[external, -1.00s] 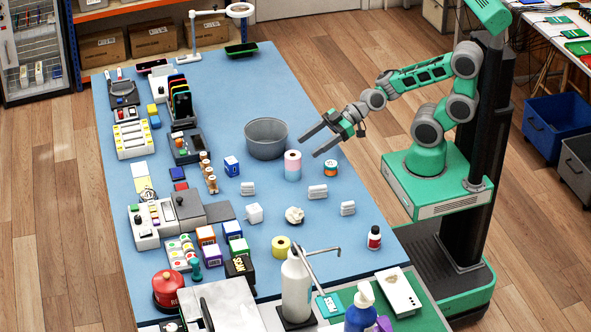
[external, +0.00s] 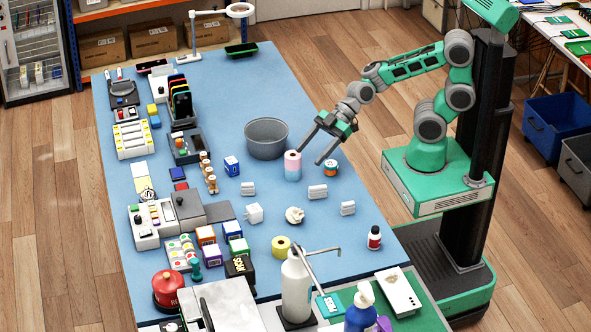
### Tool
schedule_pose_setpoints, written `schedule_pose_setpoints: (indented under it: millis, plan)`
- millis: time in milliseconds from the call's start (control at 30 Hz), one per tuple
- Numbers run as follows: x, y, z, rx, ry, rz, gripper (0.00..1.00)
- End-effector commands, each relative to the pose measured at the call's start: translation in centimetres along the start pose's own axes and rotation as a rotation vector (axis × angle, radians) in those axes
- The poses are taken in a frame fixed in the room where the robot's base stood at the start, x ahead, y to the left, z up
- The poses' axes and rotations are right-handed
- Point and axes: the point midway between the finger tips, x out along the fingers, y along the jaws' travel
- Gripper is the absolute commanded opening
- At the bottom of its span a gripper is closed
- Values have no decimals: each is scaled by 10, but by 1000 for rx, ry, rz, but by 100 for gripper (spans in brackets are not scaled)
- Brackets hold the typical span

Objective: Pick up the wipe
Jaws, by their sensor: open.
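Nothing shows between the fingers. The crumpled piece is in full view and apart from the gripper.
A grey bin (external: 266,139) stands left of my gripper.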

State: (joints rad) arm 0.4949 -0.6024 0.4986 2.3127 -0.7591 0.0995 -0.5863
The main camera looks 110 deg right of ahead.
Motion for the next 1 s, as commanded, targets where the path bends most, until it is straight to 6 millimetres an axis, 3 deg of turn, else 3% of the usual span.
schedule_pose_setpoints:
  millis: [33, 200, 300, 467, 833, 1000]
  plan:
    - [8, -27, -16, -99, -83, -122, 64]
    - [24, -118, -22, -521, -376, -534, 64]
    - [21, -149, -19, -695, -482, -692, 64]
    - [24, -166, -8, -785, -539, -775, 64]
    - [58, -185, 36, -781, -539, -773, 64]
    - [67, -189, 44, -780, -536, -767, 64]
